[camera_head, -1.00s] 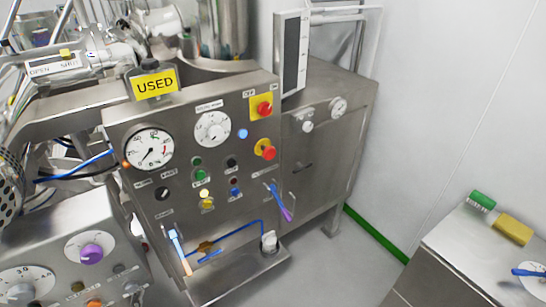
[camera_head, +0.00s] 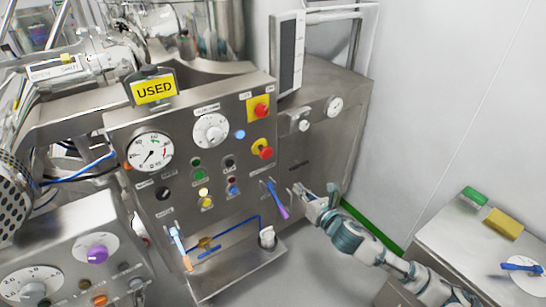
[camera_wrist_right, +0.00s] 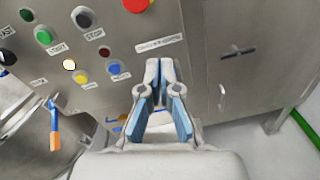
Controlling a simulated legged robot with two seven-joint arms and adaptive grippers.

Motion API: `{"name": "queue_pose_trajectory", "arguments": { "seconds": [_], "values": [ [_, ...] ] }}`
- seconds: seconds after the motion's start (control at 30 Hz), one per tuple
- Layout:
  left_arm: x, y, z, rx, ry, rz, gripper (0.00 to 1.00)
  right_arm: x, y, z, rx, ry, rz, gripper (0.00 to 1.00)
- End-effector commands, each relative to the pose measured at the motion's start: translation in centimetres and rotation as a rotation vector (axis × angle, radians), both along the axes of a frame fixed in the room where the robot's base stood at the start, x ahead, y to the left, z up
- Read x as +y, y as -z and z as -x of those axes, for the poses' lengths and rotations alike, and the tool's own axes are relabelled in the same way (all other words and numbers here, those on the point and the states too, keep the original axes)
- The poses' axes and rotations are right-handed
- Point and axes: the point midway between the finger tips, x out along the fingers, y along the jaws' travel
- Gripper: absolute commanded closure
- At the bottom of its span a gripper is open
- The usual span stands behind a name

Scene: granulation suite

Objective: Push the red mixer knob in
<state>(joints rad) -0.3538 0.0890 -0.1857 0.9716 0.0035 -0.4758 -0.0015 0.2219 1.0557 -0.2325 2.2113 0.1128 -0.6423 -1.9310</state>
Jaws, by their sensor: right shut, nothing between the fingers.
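Two red knobs show on the steel control panel (camera_head: 215,235). The upper red knob (camera_head: 261,109) sits on a yellow square. The lower red knob (camera_head: 265,153) stands out from a yellow collar below it. I cannot tell from the labels which is the mixer knob. In the right wrist view, a red knob (camera_wrist_right: 136,5) is cut off at the top edge. My right gripper (camera_head: 301,193) is shut and empty, to the right of and below both knobs, apart from them. In the right wrist view its blue-padded fingers (camera_wrist_right: 161,68) point toward the panel. My left gripper is not in view.
A blue-purple lever (camera_head: 277,199) juts from the panel just left of my right gripper. A steel cabinet (camera_head: 330,145) stands behind it. A side table (camera_head: 455,245) holds a green block (camera_head: 474,196) and a yellow block (camera_head: 503,223). Open floor lies between.

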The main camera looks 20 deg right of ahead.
Motion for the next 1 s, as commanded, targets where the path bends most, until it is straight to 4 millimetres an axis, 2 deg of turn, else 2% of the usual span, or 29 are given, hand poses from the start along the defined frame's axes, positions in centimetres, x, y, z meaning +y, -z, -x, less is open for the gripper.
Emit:
{"name": "queue_pose_trajectory", "arguments": {
  "seconds": [0.03,0.1,0.2,0.63,0.77,1.0],
  "values": [
    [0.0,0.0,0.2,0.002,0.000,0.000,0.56,0.5,-2.0,0.4,-0.038,-0.023,0.078,1.00],
    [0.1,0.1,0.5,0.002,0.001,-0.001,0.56,1.0,-3.5,0.8,-0.074,-0.044,0.158,1.00],
    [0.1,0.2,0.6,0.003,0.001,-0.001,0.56,1.3,-4.5,1.1,-0.100,-0.058,0.215,1.00],
    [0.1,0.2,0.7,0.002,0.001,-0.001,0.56,1.3,-4.7,0.7,-0.104,-0.057,0.220,1.00],
    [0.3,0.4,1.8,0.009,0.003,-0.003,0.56,1.7,-4.9,-0.9,-0.106,-0.057,0.216,1.00],
    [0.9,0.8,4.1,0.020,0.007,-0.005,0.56,2.8,-4.9,-5.8,-0.105,-0.057,0.215,1.00]
  ]
}}
